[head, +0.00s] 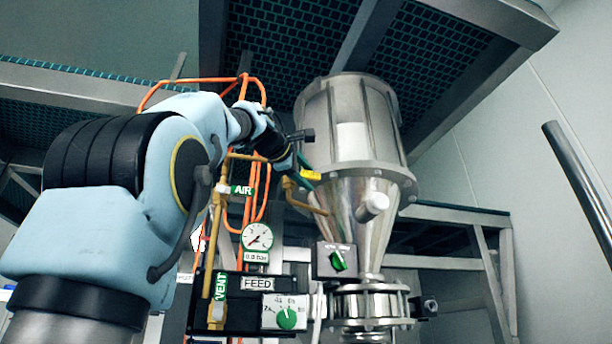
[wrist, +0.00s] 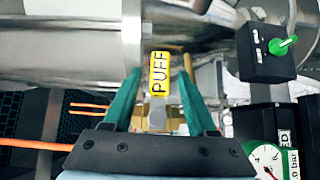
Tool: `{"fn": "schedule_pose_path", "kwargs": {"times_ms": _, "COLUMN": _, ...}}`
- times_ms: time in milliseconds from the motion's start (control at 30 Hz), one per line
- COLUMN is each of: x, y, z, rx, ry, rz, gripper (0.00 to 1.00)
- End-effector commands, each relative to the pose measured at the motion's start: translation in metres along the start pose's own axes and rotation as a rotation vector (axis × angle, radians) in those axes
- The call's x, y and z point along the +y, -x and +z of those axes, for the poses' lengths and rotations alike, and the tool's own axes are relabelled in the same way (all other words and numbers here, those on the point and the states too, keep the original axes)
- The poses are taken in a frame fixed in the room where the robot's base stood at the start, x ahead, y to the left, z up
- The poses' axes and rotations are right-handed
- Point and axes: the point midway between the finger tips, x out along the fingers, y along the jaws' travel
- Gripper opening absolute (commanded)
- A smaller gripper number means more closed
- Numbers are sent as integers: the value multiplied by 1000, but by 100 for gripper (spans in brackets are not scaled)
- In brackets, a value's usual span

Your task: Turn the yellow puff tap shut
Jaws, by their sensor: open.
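The yellow tap handle marked PUFF (wrist: 160,74) lies between the two teal fingers of my gripper (wrist: 158,78) in the wrist view. The fingers are open, one on each side, and a gap shows between each finger and the handle. The handle's long side runs about the same way as the fingers. My arm comes in from the left, and the fingers are only partly visible there.
The steel hopper (head: 345,125) stands just beyond the handle. A box with a green knob (head: 337,260), a pressure gauge (head: 257,237) and a black FEED panel (head: 240,305) sit below. AIR (head: 242,190) and VENT (head: 220,286) labels and orange hoses (head: 200,80) are near my arm.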

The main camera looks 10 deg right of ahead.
Motion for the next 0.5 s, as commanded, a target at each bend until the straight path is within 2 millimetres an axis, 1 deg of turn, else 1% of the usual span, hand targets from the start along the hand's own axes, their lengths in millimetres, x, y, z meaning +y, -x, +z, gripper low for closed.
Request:
{"fn": "schedule_pose_path", "kwargs": {"times_ms": 133, "x": 0, "y": 5, "z": 0, "rx": 1, "ry": 0, "rz": 2, "gripper": 57}}
{"fn": "schedule_pose_path", "kwargs": {"times_ms": 233, "x": -2, "y": 16, "z": -1, "rx": 3, "ry": -1, "rz": 2, "gripper": 57}}
{"fn": "schedule_pose_path", "kwargs": {"times_ms": 500, "x": -3, "y": 69, "z": 0, "rx": 2, "ry": -1, "rz": 3, "gripper": 57}}
